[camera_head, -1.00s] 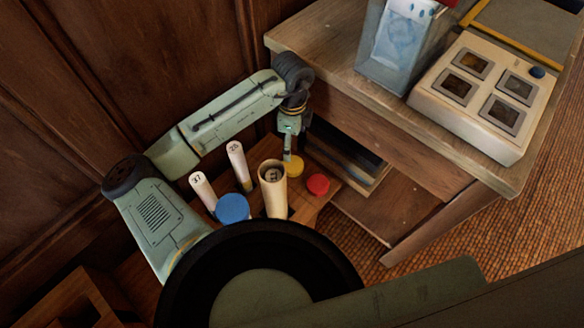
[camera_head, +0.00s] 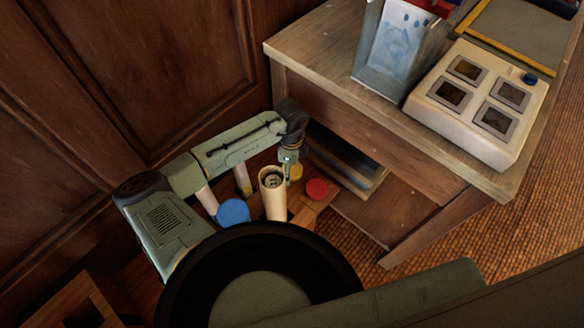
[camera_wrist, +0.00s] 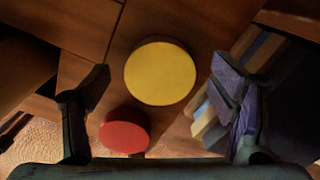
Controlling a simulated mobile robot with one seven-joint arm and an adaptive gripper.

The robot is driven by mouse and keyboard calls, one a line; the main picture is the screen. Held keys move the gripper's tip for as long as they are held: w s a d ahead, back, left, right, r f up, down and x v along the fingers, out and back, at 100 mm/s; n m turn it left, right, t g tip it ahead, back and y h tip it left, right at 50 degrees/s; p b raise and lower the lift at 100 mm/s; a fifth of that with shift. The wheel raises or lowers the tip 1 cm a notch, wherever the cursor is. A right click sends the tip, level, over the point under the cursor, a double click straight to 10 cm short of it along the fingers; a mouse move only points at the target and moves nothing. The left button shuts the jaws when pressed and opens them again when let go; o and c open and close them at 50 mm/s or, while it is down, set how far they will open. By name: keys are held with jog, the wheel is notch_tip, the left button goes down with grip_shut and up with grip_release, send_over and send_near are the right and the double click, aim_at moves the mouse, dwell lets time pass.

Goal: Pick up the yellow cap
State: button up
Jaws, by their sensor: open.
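The yellow cap (camera_wrist: 160,73) is a round flat disc on a wooden surface. In the wrist view it lies between and a little beyond the fingers of my gripper (camera_wrist: 162,95), which are spread wide and hold nothing. In the head view the yellow cap (camera_head: 296,171) is partly hidden behind my gripper (camera_head: 288,172), which points down close to it. Whether a finger touches the cap cannot be told.
A red cap (camera_wrist: 125,131) lies close by, also in the head view (camera_head: 317,189). A cream tube (camera_head: 272,195) stands just left of my gripper, with a blue cap (camera_head: 233,212) farther left. A wooden desk (camera_head: 400,145) with a lower shelf rises to the right.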

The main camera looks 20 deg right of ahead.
jog(key=c, duration=0.9)
